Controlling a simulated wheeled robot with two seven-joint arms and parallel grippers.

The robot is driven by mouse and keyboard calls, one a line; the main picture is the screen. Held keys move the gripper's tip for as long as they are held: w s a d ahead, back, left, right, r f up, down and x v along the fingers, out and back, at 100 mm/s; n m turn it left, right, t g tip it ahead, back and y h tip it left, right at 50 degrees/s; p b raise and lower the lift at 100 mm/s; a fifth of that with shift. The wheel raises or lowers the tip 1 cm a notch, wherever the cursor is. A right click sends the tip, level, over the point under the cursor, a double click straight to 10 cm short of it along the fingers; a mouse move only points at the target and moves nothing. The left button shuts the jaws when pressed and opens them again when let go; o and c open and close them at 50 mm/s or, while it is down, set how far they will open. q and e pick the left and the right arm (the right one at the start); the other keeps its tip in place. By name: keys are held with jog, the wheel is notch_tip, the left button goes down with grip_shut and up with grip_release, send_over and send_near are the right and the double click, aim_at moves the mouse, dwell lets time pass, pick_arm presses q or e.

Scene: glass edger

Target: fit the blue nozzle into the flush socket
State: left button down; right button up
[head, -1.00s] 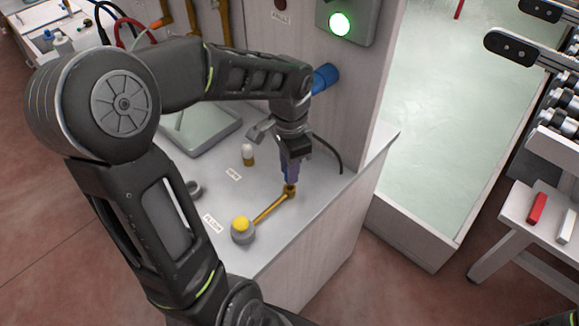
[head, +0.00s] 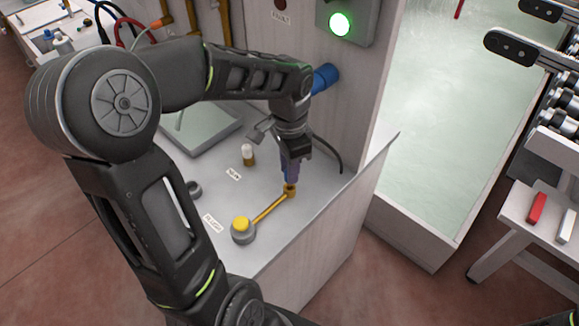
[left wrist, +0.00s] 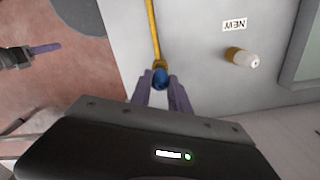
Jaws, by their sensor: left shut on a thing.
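My left gripper (head: 290,174) points down over the brass socket (head: 291,191) at the end of a brass pipe on the grey counter. In the left wrist view its two purple fingers (left wrist: 161,93) are shut on the blue nozzle (left wrist: 160,78). The nozzle is at the brass socket (left wrist: 160,65); I cannot tell how deep it sits in it. The pipe runs to a round grey base with a yellow cap (head: 241,223), near a label. In the left wrist view another gripper, probably my right, shows a purple finger (left wrist: 45,48) out over the floor, apart from the counter.
A small white-topped brass piece (head: 248,155) stands by a label reading NEW in the left wrist view (left wrist: 234,24). A grey tray (head: 205,128) lies behind it. A panel with a lit green lamp (head: 340,24) rises behind my gripper. The counter's front right is clear.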

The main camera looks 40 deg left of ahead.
pick_arm(q)
jog(key=shift+f+b, duration=1.2)
jog(key=shift+f, duration=0.4)
jog(key=c, duration=1.1)
grip_release()
jog(key=shift+c, duration=0.2)
jog(key=shift+r, duration=0.2)
notch_tip(320, 180, up, 8)
jog(key=shift+f, duration=0.25)
